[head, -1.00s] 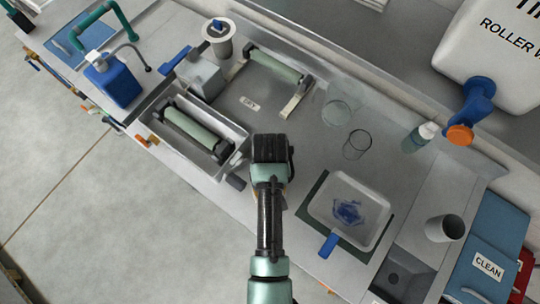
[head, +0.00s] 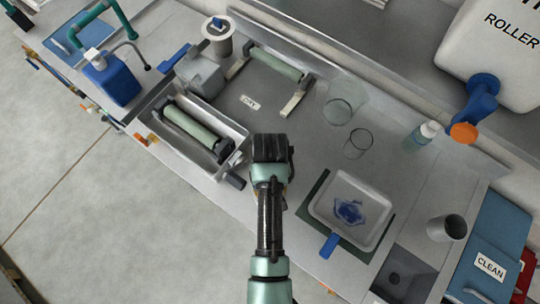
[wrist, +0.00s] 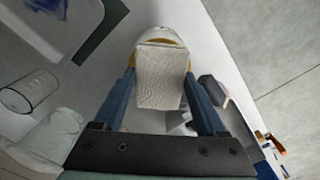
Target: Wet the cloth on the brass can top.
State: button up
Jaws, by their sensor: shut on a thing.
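My gripper (head: 270,148) hangs over the bench front, to the right of the roller tray, seen from behind in the head view. In the wrist view my gripper (wrist: 160,72) has its blue fingers either side of a pale, woven cloth pad (wrist: 161,80) and is shut on it. A white rounded part with brass-yellow edges shows just beyond the pad; I cannot tell what it is. In the head view a pale can (head: 217,38) with a blue piece on top stands at the back left, apart from my gripper. I cannot make out brass on it.
A metal tray (head: 239,146) with a green roller lies left of my gripper. A white tray (head: 322,212) with blue ink lies to the right. Clear glasses (head: 358,144), a spray bottle (head: 420,136) and a grey cup (head: 446,228) stand farther right.

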jog(key=shift+f+b, duration=0.6)
jog(key=shift+f, duration=0.45)
dwell(1.3)
jog(key=shift+r, duration=0.1)
notch_tip(320, 180, up, 7)
jog(key=p, duration=0.7)
jog(key=shift+p, duration=0.3)
dwell(0.3)
